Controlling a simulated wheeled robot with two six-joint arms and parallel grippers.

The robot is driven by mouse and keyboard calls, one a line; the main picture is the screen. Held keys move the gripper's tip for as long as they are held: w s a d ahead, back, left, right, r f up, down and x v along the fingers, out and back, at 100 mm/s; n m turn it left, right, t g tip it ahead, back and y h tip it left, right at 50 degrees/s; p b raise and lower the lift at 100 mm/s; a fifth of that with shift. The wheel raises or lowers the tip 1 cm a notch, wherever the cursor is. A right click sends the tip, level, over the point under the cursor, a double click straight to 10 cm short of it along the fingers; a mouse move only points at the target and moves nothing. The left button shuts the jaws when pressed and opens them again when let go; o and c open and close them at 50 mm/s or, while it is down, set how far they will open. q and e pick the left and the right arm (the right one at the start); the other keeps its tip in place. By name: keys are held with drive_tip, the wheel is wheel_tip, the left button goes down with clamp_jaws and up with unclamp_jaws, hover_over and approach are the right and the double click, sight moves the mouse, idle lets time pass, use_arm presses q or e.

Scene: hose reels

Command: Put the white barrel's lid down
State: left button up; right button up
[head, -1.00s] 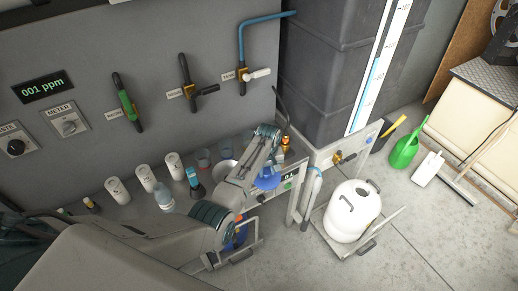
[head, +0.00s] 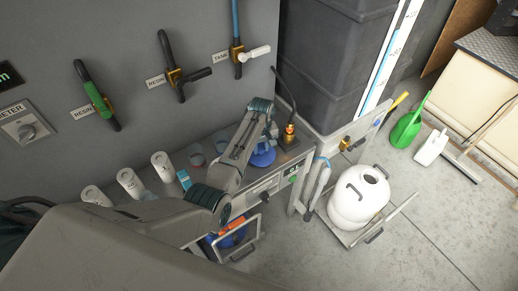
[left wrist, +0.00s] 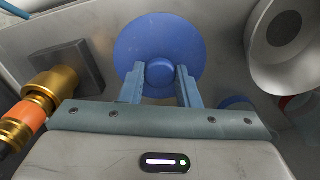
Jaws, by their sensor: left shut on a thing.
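A round blue lid (head: 263,155) with a central knob is over the bench, beside the brass fitting. It fills the upper middle of the left wrist view (left wrist: 135,50). My left gripper (left wrist: 160,88) is shut on the lid's knob, one finger on each side. In the head view my arm hides the fingers and part of the lid. I cannot tell whether the lid touches the bench. The white barrel (head: 352,208) stands on a low platform on the floor at right, its round top opening uncovered. My right gripper is not in view.
A brass fitting (head: 289,132) with a dark hose is close to the lid. Several white cups (head: 131,182) line the bench. Valves are on the wall above. A green can (head: 408,130) stands on the floor.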

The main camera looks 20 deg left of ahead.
sight(262, 149)
use_arm(q)
drive_tip(key=shift+s+d+r, duration=0.1)
drive_tip(key=shift+s+r, duration=0.05)
drive_tip(key=o, duration=1)
drive_tip(key=shift+f, duration=0.2)
drive_tip(key=shift+c, duration=0.2)
drive_tip(key=shift+r, duration=0.25)
wheel_tip(262, 149, up, 12)
drive_tip(key=b, duration=0.2)
